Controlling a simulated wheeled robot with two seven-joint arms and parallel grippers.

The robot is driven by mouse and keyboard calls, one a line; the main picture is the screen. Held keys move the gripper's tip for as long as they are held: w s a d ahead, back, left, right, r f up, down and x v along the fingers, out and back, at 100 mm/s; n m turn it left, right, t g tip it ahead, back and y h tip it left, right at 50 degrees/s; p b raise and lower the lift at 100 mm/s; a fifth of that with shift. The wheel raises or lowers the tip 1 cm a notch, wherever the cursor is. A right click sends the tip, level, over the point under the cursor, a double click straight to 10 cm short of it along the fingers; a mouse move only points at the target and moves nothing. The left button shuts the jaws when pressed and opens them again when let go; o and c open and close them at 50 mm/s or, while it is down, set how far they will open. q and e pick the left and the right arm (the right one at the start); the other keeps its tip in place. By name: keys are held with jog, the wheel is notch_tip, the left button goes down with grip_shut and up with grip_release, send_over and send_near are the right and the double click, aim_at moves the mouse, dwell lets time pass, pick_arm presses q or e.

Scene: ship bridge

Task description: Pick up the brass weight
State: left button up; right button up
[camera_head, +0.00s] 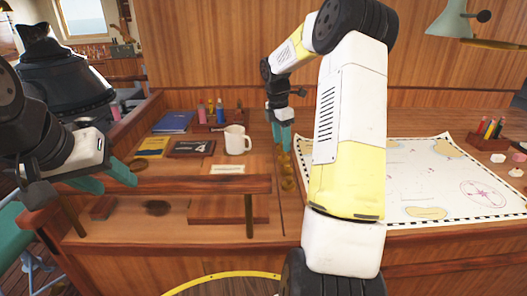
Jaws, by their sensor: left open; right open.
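A small column of rounded brass-coloured shapes (286,172), which looks like the brass weight, is on the desk just left of my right arm. I cannot tell whether it is one piece or several. My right gripper (281,138) points down with teal fingers directly above and behind it in the picture. The fingers are open, and I cannot tell whether they touch the brass. My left gripper (106,179) is open and empty at the left, near the desk's left end and its wooden rail.
A white mug (237,140), a blue book (174,122), and a bottle rack (221,124) stand left of the brass. A wooden rail (200,184) crosses the desk's front. A chart (430,180) covers the right side, with a pencil box (489,139) beyond it.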

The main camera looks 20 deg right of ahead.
aim_at(284, 154)
jog(key=f, duration=0.3)
jog(key=d+f, duration=0.1)
jog(key=f, duration=0.2)
jog(key=shift+w+d, duration=0.1)
jog(key=shift+w, duration=0.1)
grip_shut()
